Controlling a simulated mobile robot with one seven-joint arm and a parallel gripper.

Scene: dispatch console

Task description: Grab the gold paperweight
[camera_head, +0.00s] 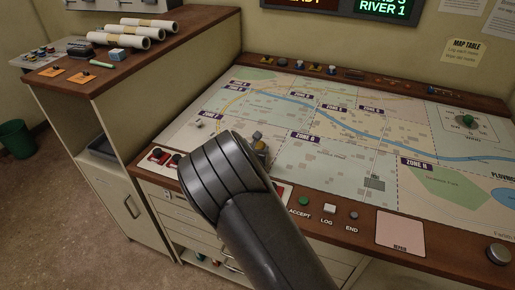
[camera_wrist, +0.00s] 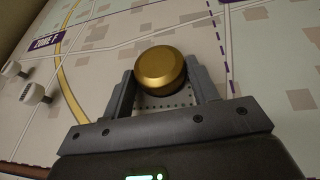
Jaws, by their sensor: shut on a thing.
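The gold paperweight (camera_wrist: 160,68) is a round, domed gold piece in the wrist view, between the two fingers of my gripper (camera_wrist: 164,88). The fingers are closed on its sides. The map surface lies behind it, and I cannot tell whether it touches the map. In the head view my dark arm covers most of the gripper, and only a small yellowish and grey bit shows past it over the map table (camera_head: 345,120).
White map pieces (camera_wrist: 36,93) stand left of the gripper. Buttons line the table's front edge, including a green ACCEPT button (camera_head: 304,201). A wooden-topped cabinet with rolled papers (camera_head: 130,36) stands at left. A round knob (camera_head: 498,253) sits at the front right. The map's right half is mostly clear.

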